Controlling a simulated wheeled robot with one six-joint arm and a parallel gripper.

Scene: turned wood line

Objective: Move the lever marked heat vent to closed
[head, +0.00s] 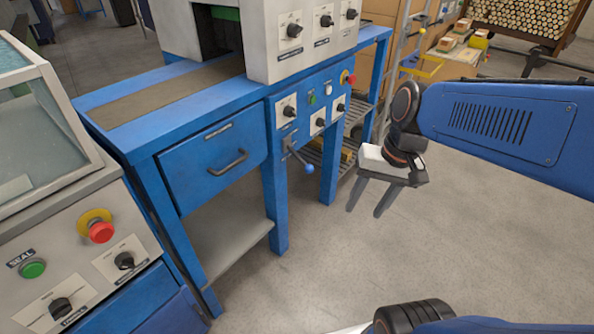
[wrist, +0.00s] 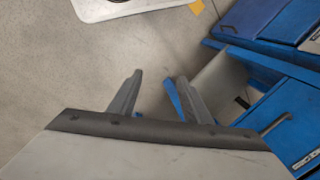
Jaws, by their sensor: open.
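A lever with a blue ball knob (head: 309,168) sticks out from the front of the blue machine bench, below the knob panel. Its metal arm slopes down and to the right. A small label sits near its pivot, too small to read, so I cannot confirm it says heat vent. My gripper (head: 371,213) is open and empty, in the air to the right of the lever and apart from it, fingers pointing down. In the wrist view my gripper (wrist: 158,95) shows two spread fingers with floor and part of the blue bench beyond. I cannot make out the lever there.
A blue drawer (head: 213,165) with a handle is left of the lever. The control panel (head: 313,100) above carries several knobs and buttons. A red emergency button (head: 101,230) is on the left machine. A ladder (head: 398,60) stands behind. Floor around my gripper is clear.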

